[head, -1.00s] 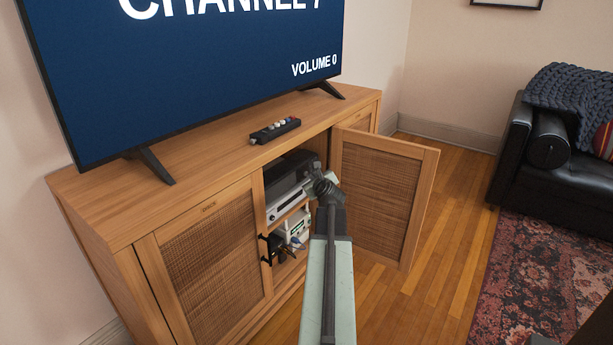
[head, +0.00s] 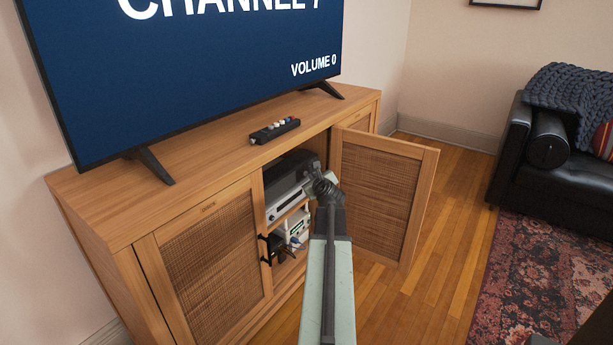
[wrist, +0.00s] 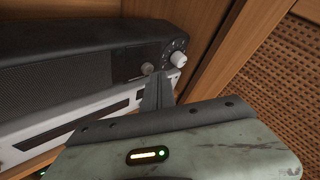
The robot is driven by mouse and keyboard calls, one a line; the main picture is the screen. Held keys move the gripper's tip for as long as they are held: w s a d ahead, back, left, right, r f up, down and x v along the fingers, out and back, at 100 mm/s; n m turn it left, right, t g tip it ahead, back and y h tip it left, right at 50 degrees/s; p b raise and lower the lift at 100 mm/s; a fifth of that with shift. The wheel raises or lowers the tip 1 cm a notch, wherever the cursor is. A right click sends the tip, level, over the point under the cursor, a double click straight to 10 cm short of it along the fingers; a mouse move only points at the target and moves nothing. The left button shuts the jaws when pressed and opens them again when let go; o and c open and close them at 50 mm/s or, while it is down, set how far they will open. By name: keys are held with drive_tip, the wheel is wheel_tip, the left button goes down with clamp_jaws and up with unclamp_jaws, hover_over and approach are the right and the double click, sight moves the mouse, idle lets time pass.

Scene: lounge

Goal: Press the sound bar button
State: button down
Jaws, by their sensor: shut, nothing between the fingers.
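A long black device with a grille, which looks like the sound bar (wrist: 80,65), lies on a cabinet shelf. It shows in the head view (head: 287,168), partly hidden by my arm. At its right end, the wrist view shows a dial (wrist: 179,43), a silver knob (wrist: 178,60) and a small round knob or button (wrist: 147,69). I cannot tell which is the task's button. My gripper (wrist: 158,78) is shut and empty. Its tips are just below and between the two knobs. Whether they touch the front is unclear. It also shows in the head view (head: 323,183).
A silver-white device (wrist: 85,118) lies under the black one. The open cabinet door (head: 380,195) stands close on the right. Smaller boxes with cables (head: 290,237) sit on the lower shelf. A remote (head: 275,130) lies on the cabinet top (head: 215,155) below the TV.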

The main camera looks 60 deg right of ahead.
drive_tip(key=shift+w, duration=0.1)
drive_tip(key=shift+w, duration=0.4)
drive_tip(key=shift+s, duration=0.5)
drive_tip(key=s, duration=0.6)
idle(0.4)
